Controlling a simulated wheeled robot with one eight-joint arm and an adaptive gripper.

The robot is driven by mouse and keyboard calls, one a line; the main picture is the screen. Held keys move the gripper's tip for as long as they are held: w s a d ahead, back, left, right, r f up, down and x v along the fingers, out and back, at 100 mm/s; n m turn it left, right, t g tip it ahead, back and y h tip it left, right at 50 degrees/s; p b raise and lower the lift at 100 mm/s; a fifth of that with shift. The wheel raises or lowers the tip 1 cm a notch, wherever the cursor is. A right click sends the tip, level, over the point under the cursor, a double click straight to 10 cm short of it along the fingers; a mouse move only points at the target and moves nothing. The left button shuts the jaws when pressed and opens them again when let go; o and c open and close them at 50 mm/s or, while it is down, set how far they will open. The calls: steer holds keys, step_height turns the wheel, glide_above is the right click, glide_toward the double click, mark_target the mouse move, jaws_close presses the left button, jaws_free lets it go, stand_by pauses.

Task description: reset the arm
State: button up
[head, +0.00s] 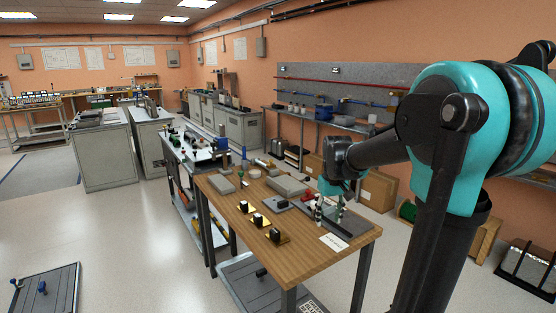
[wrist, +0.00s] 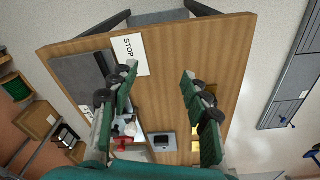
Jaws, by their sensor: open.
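My arm reaches out from the right of the head view, and my gripper (head: 330,213) points down over the right part of a wooden-topped workbench (head: 299,252). In the wrist view my gripper (wrist: 160,76) has its two green fingers spread wide, with only bare wood and part of a white card between the tips. Nothing is held. The gap between the fingertips and the bench top is hard to judge. A red part (wrist: 127,146) with a white piece beside it lies on the bench near the left finger, partly hidden by it.
Several yellow-and-black blocks (head: 258,220) line the front. A grey box (head: 287,185) and a small grey device (head: 277,204) sit farther back. The floor at left is largely clear.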

steer(key=s+d+f+m+t, duration=0.1)
steer(key=s+f, duration=0.5)
steer(key=s, duration=0.3)
steer(key=s+d+f+m+t, duration=0.1)
steer(key=s+f+t, duration=0.1)
steer(key=s+f, duration=0.5)
steer(key=s, duration=0.3)
steer(key=shift+s+d+f, duration=0.2)
steer(key=shift+d+f, duration=0.05)
stand_by(0.5)
